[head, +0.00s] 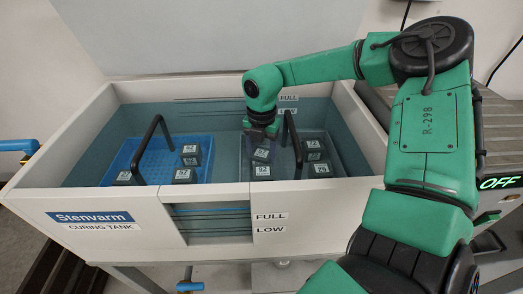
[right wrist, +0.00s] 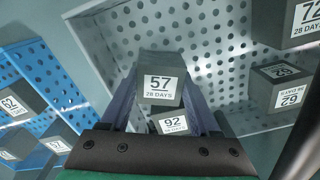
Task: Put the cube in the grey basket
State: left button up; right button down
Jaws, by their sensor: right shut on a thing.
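My right gripper (head: 262,138) is shut on a dark grey cube (right wrist: 160,85) labelled 57, 28 DAYS; in the head view the cube (head: 261,155) shows just below the fingers. The gripper (right wrist: 160,100) points down into the grey basket (right wrist: 225,40), whose perforated floor lies beneath the cube. In the head view the grey basket (head: 287,163) stands in the right part of the tank. A cube labelled 92 (right wrist: 176,122) sits in it, close under the held cube. I cannot tell whether the held cube touches anything. My left gripper is not in view.
Two more cubes (head: 313,150) (head: 320,169) sit at the grey basket's right. Its black handle (head: 293,143) stands upright just right of the gripper. A blue basket (head: 152,172) with several cubes and a handle (head: 151,143) is at left. White tank walls (head: 350,197) surround both.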

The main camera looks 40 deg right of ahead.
aim_at(261, 153)
jog(key=shift+f, duration=0.1)
jog(key=shift+c, duration=0.6)
grip_release()
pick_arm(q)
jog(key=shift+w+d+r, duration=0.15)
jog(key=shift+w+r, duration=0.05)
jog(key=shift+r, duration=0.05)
pick_arm(e)
jog(key=shift+r, duration=0.3)
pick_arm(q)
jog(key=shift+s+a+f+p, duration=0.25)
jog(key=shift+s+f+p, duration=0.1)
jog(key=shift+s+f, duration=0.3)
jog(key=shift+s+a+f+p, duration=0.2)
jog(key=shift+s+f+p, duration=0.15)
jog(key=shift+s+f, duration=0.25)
pick_arm(e)
notch_tip(261, 153, up, 12)
jog(key=shift+f, duration=0.1)
